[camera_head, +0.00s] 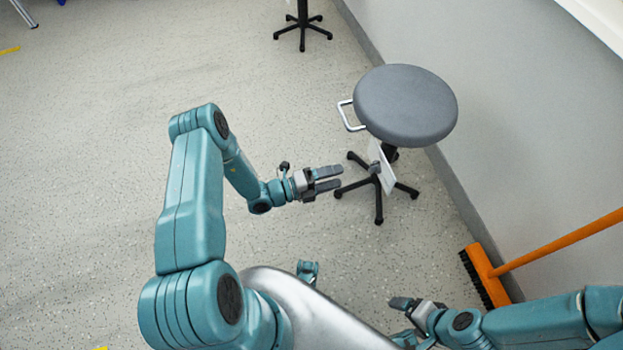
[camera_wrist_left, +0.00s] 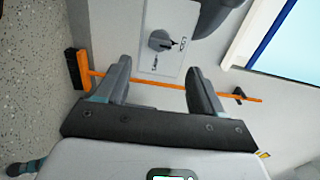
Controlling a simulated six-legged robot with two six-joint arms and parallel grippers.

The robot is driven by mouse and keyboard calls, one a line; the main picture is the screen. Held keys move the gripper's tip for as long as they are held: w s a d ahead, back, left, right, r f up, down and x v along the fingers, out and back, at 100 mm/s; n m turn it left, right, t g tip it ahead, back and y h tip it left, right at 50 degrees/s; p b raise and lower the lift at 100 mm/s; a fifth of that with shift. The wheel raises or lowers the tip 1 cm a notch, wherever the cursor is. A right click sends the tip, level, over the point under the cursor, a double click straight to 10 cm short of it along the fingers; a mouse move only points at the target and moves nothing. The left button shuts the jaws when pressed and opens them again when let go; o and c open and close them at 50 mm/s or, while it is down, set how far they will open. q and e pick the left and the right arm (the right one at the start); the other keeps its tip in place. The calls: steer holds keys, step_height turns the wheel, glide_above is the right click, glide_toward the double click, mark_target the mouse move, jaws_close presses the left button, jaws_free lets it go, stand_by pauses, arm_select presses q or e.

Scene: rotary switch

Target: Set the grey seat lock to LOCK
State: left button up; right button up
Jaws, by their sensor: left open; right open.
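A stool with a round grey seat (camera_head: 405,105) stands by the wall. A white plate (camera_head: 381,168) hangs below the seat. In the left wrist view the plate (camera_wrist_left: 147,72) carries a grey rotary knob (camera_wrist_left: 160,41), its narrow end towards the right. My right gripper (camera_head: 404,305) is low in the head view, away from the stool.
A metal loop handle (camera_head: 345,116) sticks out left of the seat. The stool's black five-star base (camera_head: 378,188) is below. An orange broom (camera_head: 555,243) leans at the right wall. Another black base (camera_head: 303,29) stands at the back. The floor to the left is clear.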

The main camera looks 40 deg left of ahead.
arm_select(q)
steer(key=v, duration=0.7)
steer(key=shift+p, duration=0.35)
steer(key=shift+d, duration=0.1)
